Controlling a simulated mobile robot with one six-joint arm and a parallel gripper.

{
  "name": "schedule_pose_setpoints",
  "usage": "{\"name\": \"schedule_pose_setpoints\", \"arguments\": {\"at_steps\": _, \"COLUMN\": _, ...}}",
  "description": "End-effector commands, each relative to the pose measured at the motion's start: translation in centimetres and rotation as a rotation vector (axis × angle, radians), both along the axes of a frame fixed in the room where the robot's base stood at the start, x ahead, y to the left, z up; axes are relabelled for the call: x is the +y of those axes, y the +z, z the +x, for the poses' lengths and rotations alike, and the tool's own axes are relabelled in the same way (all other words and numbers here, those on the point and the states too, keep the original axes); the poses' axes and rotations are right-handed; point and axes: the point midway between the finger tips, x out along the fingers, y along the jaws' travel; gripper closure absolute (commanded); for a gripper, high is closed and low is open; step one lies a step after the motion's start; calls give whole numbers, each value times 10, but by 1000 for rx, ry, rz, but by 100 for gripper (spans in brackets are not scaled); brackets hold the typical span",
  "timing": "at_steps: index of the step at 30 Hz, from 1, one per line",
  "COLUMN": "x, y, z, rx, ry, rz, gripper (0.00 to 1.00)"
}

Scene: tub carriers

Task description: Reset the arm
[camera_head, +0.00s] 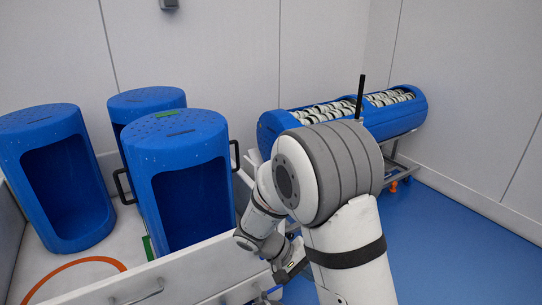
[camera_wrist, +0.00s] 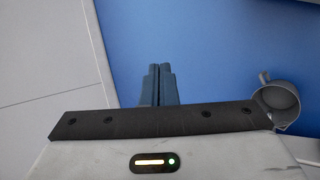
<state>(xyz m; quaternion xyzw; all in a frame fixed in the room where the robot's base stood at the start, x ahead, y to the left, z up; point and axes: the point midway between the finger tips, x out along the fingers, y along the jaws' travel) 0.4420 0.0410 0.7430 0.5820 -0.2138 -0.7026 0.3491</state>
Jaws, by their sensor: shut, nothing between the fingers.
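My gripper (camera_wrist: 159,72) shows in the wrist view with its two dark fingers together and nothing between them. Below the fingers, the blue floor (camera_wrist: 215,50) fills much of that view. In the head view my white and grey arm stands in the middle, bent down to the left. The gripper end (camera_head: 278,283) is low, beside the white bench, and partly cut off or hidden there.
Blue upright tubs (camera_head: 180,130) with open fronts stand on the white bench (camera_head: 200,262) at left. A blue tub with white parts (camera_head: 410,120) lies on a wheeled carrier (camera_head: 398,170) behind my arm. Blue floor (camera_head: 450,240) at right is clear.

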Motion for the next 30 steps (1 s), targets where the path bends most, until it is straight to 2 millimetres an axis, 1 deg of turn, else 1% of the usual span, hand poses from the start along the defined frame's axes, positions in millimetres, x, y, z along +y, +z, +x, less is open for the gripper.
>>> {"name": "schedule_pose_setpoints", "arguments": {"at_steps": 1, "x": -9, "y": 34, "z": -9, "rx": -6, "ry": -33, "rz": 57, "gripper": 100}}
{"name": "schedule_pose_setpoints", "arguments": {"at_steps": 3, "x": -17, "y": 61, "z": -21, "rx": -5, "ry": -65, "rz": 135, "gripper": 100}}
{"name": "schedule_pose_setpoints", "arguments": {"at_steps": 10, "x": -35, "y": 144, "z": -63, "rx": -55, "ry": -135, "rz": 393, "gripper": 100}}
{"name": "schedule_pose_setpoints", "arguments": {"at_steps": 12, "x": -38, "y": 167, "z": -76, "rx": -86, "ry": -145, "rz": 469, "gripper": 100}}
{"name": "schedule_pose_setpoints", "arguments": {"at_steps": 18, "x": -42, "y": 229, "z": -109, "rx": -205, "ry": -146, "rz": 667, "gripper": 100}}
{"name": "schedule_pose_setpoints", "arguments": {"at_steps": 21, "x": -42, "y": 253, "z": -122, "rx": -271, "ry": -135, "rz": 742, "gripper": 100}}
{"name": "schedule_pose_setpoints", "arguments": {"at_steps": 24, "x": -41, "y": 270, "z": -131, "rx": -327, "ry": -121, "rz": 795, "gripper": 100}}
{"name": "schedule_pose_setpoints", "arguments": {"at_steps": 27, "x": -43, "y": 280, "z": -136, "rx": -365, "ry": -109, "rz": 825, "gripper": 100}}
{"name": "schedule_pose_setpoints", "arguments": {"at_steps": 30, "x": -43, "y": 282, "z": -139, "rx": -381, "ry": -105, "rz": 839, "gripper": 100}}
